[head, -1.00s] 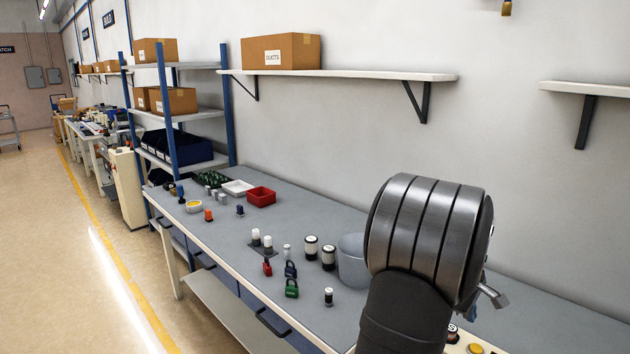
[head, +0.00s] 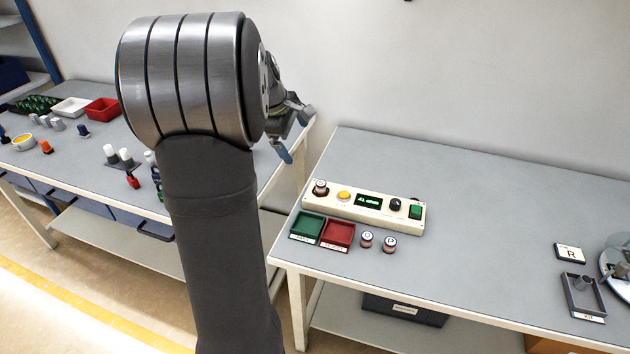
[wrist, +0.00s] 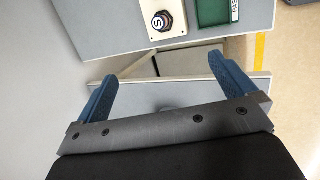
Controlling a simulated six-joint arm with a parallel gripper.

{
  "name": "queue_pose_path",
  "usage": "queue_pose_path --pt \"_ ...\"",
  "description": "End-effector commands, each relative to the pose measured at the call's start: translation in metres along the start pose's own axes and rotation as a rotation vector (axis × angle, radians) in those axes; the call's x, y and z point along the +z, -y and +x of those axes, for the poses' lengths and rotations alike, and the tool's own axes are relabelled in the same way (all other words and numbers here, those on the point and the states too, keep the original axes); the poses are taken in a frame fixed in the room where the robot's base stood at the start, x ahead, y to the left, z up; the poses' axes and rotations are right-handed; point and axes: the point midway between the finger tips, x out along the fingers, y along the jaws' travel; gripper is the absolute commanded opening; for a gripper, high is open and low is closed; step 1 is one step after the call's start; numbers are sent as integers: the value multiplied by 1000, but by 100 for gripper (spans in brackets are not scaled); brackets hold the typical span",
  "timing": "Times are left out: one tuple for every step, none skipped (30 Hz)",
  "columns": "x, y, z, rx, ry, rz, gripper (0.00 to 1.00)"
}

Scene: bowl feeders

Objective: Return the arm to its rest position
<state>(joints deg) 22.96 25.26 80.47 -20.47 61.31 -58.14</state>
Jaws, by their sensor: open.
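My gripper (head: 297,133) is at the end of my raised arm, in the upper middle of the head view. It is above the gap between the two benches. In the wrist view my gripper (wrist: 170,88) shows two blue fingers spread wide with nothing between them. Below the fingers are a bench edge and part of the gap. My arm hides part of the left bench.
A control panel (head: 375,203) sits on the right bench (head: 480,190), with a green tray (head: 308,226) and a red tray (head: 338,233) before it. Small parts and a red bin (head: 102,109) stand on the left bench (head: 90,133). The right bench's middle is clear.

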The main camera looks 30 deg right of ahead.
Motion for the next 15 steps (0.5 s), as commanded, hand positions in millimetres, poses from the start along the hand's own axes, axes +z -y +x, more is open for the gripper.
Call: queue_pose_path --pt "1 1 11 -4 2 1 100" --pt "1 1 16 -4 2 1 100" --pt "1 0 25 -4 2 1 100" --pt "1 0 31 -4 2 1 100" --pt "1 1 37 -4 2 1 100" --pt "1 1 45 -4 1 0 100" --pt "1 1 51 -4 2 0 100" --pt "1 0 56 -3 1 0 100" --pt "1 1 63 -3 1 1 100" --pt "1 1 67 -3 1 1 100" --pt "1 0 72 -2 1 1 100" --pt "1 0 76 -2 1 1 100" --pt "1 0 78 -1 0 1 100" --pt "1 0 81 -1 0 1 100" --pt "1 0 83 -1 0 1 100"
